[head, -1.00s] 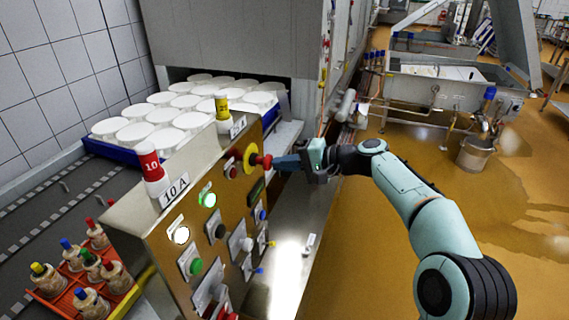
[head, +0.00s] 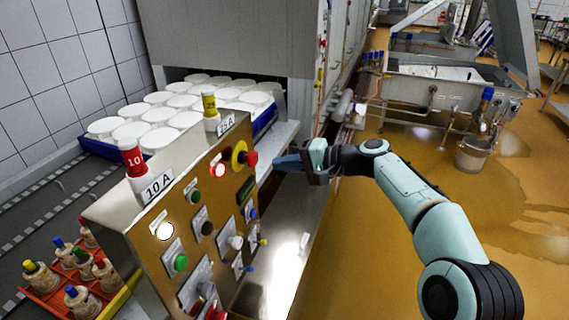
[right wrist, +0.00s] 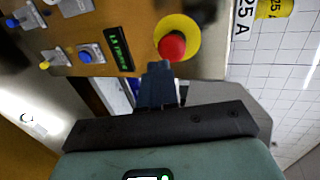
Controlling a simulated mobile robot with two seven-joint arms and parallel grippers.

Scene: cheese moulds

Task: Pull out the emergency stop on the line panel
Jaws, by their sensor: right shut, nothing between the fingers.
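The emergency stop is a red mushroom button (head: 251,158) on a yellow round plate (head: 238,155), at the upper right of the steel line panel (head: 150,262). It also shows in the right wrist view (right wrist: 172,46), just beyond the fingertips. I cannot tell for sure whether it is in or out. My right gripper (head: 276,162) is shut and empty, its fingers pointing at the button from the right with a small gap. Its dark blue fingers (right wrist: 158,72) show in the right wrist view. My left gripper is not in view.
The panel also carries a lit red lamp (head: 219,170), a lit white lamp (head: 165,231), a green button (head: 180,263) and a small display (head: 246,190). Red (head: 131,157) and yellow (head: 209,105) tagged pieces stand on top. A blue tray (head: 98,148) of white moulds lies behind.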

